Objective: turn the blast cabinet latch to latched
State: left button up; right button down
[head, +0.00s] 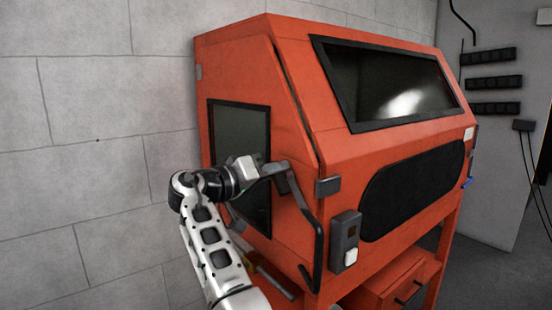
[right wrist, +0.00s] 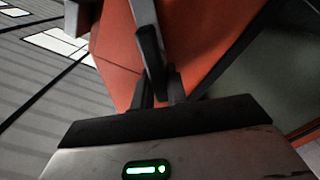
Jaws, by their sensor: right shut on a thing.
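The orange blast cabinet (head: 290,200) has a dark-windowed door (head: 225,130) on its left side. My right gripper (head: 284,180) is at that side, near the cabinet's front corner. In the right wrist view, my right gripper (right wrist: 160,95) is shut on a dark bar, the latch handle (right wrist: 149,50), which stands nearly upright in the picture against the orange panel. In the head view the gripper mostly hides the latch, and I cannot tell its exact angle there. My left gripper is not in view.
A dark bent rod (head: 318,240) runs down the cabinet's front corner beside the gripper. A grey switch box (head: 345,240) is on the front. A grey block wall (head: 95,140) stands behind, left of the cabinet.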

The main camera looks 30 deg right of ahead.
jog(key=shift+w+r+n+p, duration=0.1)
jog(key=shift+r+n+p, duration=0.05)
jog(key=shift+n+p, duration=0.7)
jog(key=shift+w+n+p, duration=0.1)
jog(key=shift+n+p, duration=0.6)
jog(key=shift+n, duration=0.35)
jog(key=shift+f+n+p, duration=0.3)
jog(key=shift+n+p, duration=0.45)
jog(key=shift+n, duration=0.15)
jog(key=shift+w+f+n+p, duration=0.1)
jog(key=shift+f+n+p, duration=0.1)
jog(key=shift+n+p, duration=0.85)
jog(key=shift+f+n+p, duration=0.15)
jog(key=shift+n+p, duration=0.2)
jog(key=shift+n, duration=0.2)
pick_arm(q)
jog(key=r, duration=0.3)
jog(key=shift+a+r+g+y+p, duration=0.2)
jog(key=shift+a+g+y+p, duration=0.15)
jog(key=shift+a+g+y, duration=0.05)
pick_arm(e)
jog(key=shift+f+n, duration=0.15)
jog(key=shift+n, duration=0.35)
jog(key=shift+f, duration=0.1)
